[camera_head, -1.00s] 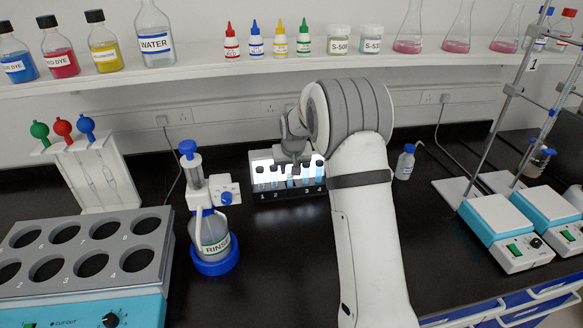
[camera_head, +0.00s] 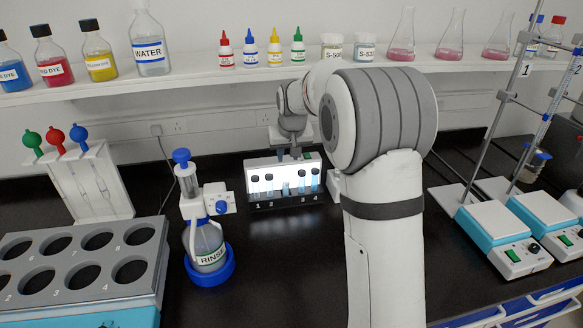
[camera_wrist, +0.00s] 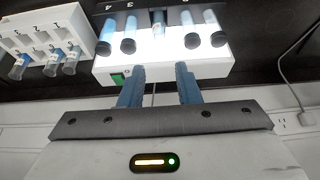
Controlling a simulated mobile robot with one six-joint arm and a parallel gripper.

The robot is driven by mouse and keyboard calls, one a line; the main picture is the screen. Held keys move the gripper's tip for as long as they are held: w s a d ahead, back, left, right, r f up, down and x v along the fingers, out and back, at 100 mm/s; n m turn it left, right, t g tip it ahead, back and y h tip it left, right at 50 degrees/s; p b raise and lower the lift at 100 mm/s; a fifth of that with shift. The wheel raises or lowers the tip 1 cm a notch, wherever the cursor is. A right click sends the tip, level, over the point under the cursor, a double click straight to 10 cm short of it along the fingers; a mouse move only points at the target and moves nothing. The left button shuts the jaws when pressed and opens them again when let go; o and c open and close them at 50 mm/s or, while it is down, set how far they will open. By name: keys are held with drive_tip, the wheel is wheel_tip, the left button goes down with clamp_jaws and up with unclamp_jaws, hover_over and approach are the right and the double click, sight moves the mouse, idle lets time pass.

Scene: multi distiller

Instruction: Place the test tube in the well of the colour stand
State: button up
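The colour stand (camera_head: 257,166) is a lit white box on a black numbered base, at the back of the bench in the head view. Black-capped tubes stand on either side of its middle position. A test tube without a visible black cap (camera_head: 286,189) stands upright in the middle, between tubes 2 and 3. The stand (camera_wrist: 165,70) appears upside down in the wrist view, with the middle tube (camera_wrist: 158,24) between the fingers' lines. My gripper (camera_wrist: 160,86) is open and empty, its blue fingers apart and clear of that tube. It is above the stand's top (camera_head: 288,156).
A white numbered rack (camera_wrist: 35,40) with several small tubes is beside the stand in the wrist view. The rinse bottle (camera_head: 208,245) stands left of the stand, and hot plates (camera_head: 490,225) are at right. A shelf (camera_head: 240,72) with bottles runs above. Bench in front of the stand is clear.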

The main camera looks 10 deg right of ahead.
drive_tip(key=s+g, duration=0.1)
drive_tip(key=s, duration=3.6)
drive_tip(key=shift+s+d+r+g, duration=0.15)
drive_tip(key=shift+s+d+g, duration=0.05)
drive_tip(key=shift+d+g, duration=0.2)
